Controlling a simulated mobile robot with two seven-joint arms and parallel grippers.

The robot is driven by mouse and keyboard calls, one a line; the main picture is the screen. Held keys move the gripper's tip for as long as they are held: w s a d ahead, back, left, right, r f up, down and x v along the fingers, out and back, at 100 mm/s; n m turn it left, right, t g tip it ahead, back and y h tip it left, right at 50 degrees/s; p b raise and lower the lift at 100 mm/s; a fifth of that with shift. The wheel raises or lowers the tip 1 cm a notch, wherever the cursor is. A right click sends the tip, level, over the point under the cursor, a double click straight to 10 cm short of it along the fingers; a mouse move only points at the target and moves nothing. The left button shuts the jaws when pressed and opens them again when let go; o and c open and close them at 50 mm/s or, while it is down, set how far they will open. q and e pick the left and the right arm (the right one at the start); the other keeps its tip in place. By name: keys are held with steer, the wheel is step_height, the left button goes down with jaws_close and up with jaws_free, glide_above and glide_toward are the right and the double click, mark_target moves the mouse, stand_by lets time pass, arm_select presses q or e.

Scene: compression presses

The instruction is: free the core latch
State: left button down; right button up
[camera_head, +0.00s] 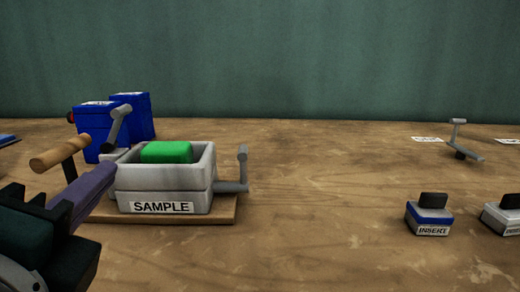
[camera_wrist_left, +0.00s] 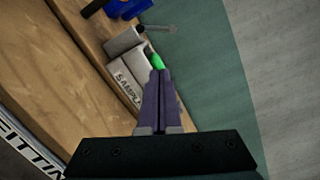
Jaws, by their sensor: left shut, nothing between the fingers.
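A grey box labelled SAMPLE (camera_head: 165,200) sits on a wooden base, with a green block (camera_head: 165,152) in its open top. A grey lever (camera_head: 118,122) stands at its left side and another grey lever (camera_head: 243,165) at its right. I cannot tell which part is the core latch. My left gripper (camera_head: 106,176) has its purple fingers shut and empty, just left of the box; in this view they overlap its left edge. In the left wrist view the fingers (camera_wrist_left: 160,74) point toward the box (camera_wrist_left: 128,80) and green block (camera_wrist_left: 156,61); contact is unclear. My right gripper is not in view.
A wooden handle (camera_head: 60,153) shows just above my left gripper. Blue boxes (camera_head: 92,125) stand behind the sample box. Two INSERT blocks, one blue and white (camera_head: 428,220) and one grey (camera_head: 503,219), sit at the right, with a loose grey lever part (camera_head: 461,143) behind. The table's middle is clear.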

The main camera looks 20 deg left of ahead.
mark_target(116, 128)
arm_select(q)
steer(key=shift+w+d+r+m+t+h, duration=0.1)
steer(key=shift+w+d+m+t+h, duration=0.05)
steer(key=shift+d+m, duration=0.3)
steer(key=shift+w+d+m+t+h, duration=0.15)
steer(key=shift+d+m, duration=0.25)
steer(key=shift+m, duration=0.05)
steer(key=shift+a, duration=0.1)
steer(key=p+x, duration=0.2)
steer(key=x, duration=0.8)
steer(key=shift+w+r, duration=0.1)
steer(key=shift+r, duration=0.05)
steer(key=shift+a+r+p, duration=0.35)
steer(key=shift+a+p, duration=0.2)
steer(key=shift+a+r+p, duration=0.35)
steer(key=shift+a+p, duration=0.15)
steer(key=shift+a, duration=0.05)
steer(key=shift+s+a+r, duration=0.15)
steer(key=shift+s+a, duration=0.05)
steer(key=shift+a, duration=0.4)
